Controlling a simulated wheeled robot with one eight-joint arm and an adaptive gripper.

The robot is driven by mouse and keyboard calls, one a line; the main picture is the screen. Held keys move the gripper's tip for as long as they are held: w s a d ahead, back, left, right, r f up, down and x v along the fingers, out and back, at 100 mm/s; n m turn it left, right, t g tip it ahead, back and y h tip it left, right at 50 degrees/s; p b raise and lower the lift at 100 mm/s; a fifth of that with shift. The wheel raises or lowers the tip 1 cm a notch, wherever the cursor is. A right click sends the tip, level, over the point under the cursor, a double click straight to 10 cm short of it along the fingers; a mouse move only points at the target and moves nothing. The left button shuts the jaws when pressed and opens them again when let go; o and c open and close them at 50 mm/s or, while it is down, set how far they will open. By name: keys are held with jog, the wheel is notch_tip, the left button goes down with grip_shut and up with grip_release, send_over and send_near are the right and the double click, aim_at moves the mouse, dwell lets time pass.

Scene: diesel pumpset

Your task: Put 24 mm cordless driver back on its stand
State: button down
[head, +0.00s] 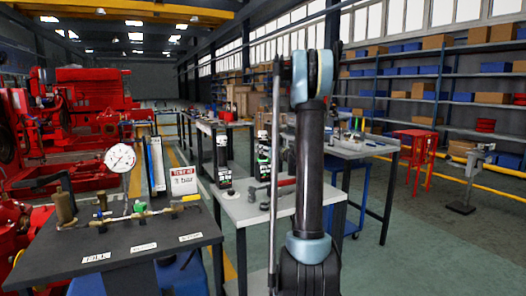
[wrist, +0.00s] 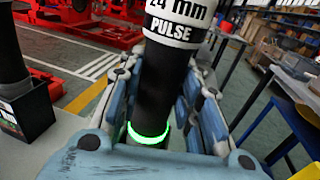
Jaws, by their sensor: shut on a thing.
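In the wrist view, the 24 mm cordless driver (wrist: 163,85) is a black cylinder with a white band reading "24 mm PULSE" and a glowing green ring low down. My gripper (wrist: 168,100), with light blue fingers, is shut around its black body. The driver's top is cut off by the frame. A black stand (wrist: 28,115) at the left edge holds another dark cylinder. In the head view, a black-and-white tool (head: 222,160) stands in a holder on the light grey table. My arm hides my gripper there; whether the second black-and-white tool (head: 264,155) is the held one, I cannot tell.
The light grey table (head: 245,212) also bears a red-handled tool and small parts. A dark bench (head: 130,250) with a pressure gauge (head: 120,157) and a sign (head: 184,180) stands in front left. Another bench (head: 365,148) is behind right.

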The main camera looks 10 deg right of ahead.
jog(key=shift+f, duration=0.1)
jog(key=c, duration=1.1)
grip_release()
jog(key=v, duration=1.2)
jog(key=shift+f, duration=0.15)
